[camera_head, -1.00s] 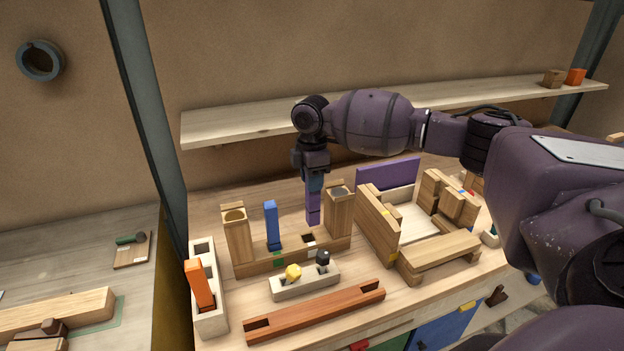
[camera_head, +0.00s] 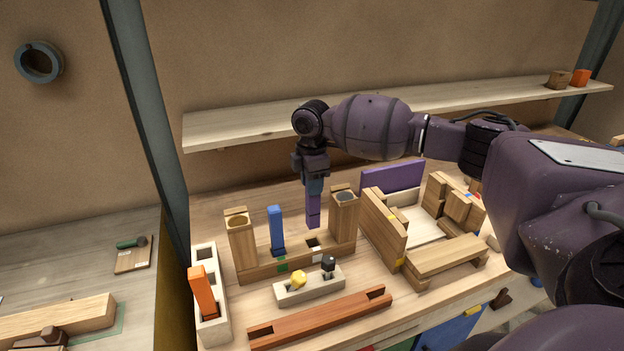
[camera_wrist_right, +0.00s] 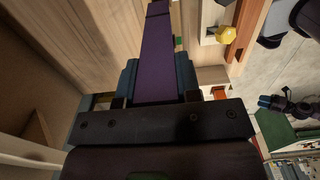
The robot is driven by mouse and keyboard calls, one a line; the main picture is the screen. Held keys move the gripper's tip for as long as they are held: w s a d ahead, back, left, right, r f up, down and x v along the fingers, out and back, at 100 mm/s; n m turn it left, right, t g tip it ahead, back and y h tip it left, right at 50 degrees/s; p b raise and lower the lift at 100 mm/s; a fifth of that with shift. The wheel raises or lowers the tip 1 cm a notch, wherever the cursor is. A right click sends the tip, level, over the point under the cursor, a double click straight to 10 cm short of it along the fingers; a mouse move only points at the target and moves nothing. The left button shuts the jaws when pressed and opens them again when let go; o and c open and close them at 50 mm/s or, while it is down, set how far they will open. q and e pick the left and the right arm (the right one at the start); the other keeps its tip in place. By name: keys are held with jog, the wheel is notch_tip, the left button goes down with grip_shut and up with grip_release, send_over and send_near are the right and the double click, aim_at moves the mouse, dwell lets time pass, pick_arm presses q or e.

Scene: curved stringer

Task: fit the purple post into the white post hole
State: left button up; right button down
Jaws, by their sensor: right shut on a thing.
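My right gripper (camera_head: 314,184) is shut on the purple post (camera_head: 313,212) and holds it upright. The post's lower end appears just above and behind the white post hole (camera_head: 312,242), a dark square opening beside a white mark (camera_head: 318,257) on the wooden base (camera_head: 258,268). The gap between them is hard to judge. In the right wrist view the purple post (camera_wrist_right: 158,52) runs away between the fingers; its far end and the hole cannot be made out clearly. My left gripper is not in view.
A blue post (camera_head: 276,228) stands in the same base, between two tall wooden blocks (camera_head: 242,245) (camera_head: 344,217). A grey block (camera_head: 290,293) with yellow and black pegs lies in front. A wooden assembly (camera_head: 383,228) stands to the right, with a shelf (camera_head: 240,122) behind.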

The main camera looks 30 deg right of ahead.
aim_at(312, 210)
jog(key=shift+f, duration=4.4)
jog(key=c, duration=0.7)
grip_release()
jog(key=shift+c, duration=0.2)
notch_tip(312, 210, up, 11)
jog(key=b, duration=0.1)
jog(key=shift+f, duration=0.15)
